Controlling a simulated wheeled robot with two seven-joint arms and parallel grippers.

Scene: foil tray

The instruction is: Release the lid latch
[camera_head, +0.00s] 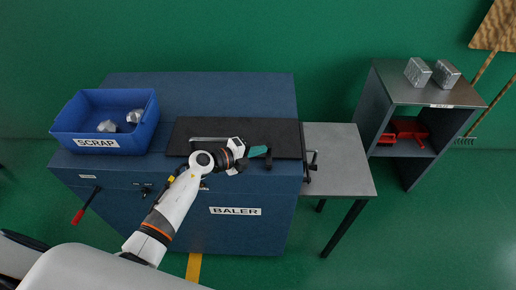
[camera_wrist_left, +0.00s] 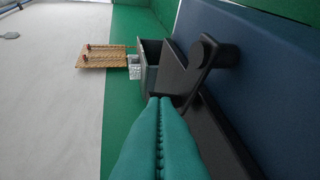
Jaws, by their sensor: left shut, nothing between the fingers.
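The baler (camera_head: 190,90) is a dark blue box with a black lid plate (camera_head: 285,135) on top. A black lever, seemingly the latch, stands by the plate's front edge (camera_head: 268,163). In the left wrist view the lever (camera_wrist_left: 205,65) has a round pivot and a bent arm, beyond the fingertips. My left gripper (camera_head: 261,151) has teal fingers, shut and empty, over the plate beside the lever. The fingers also show in the left wrist view (camera_wrist_left: 160,105). Whether they touch the lever I cannot tell. My right gripper is out of view.
A blue SCRAP bin (camera_head: 60,126) with crumpled foil stands at the left. A black crank-like fitting (camera_head: 311,162) is at the plate's right edge. A grey side table (camera_head: 342,165) is bare. A shelf (camera_head: 385,85) at the right holds two silver blocks and red items.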

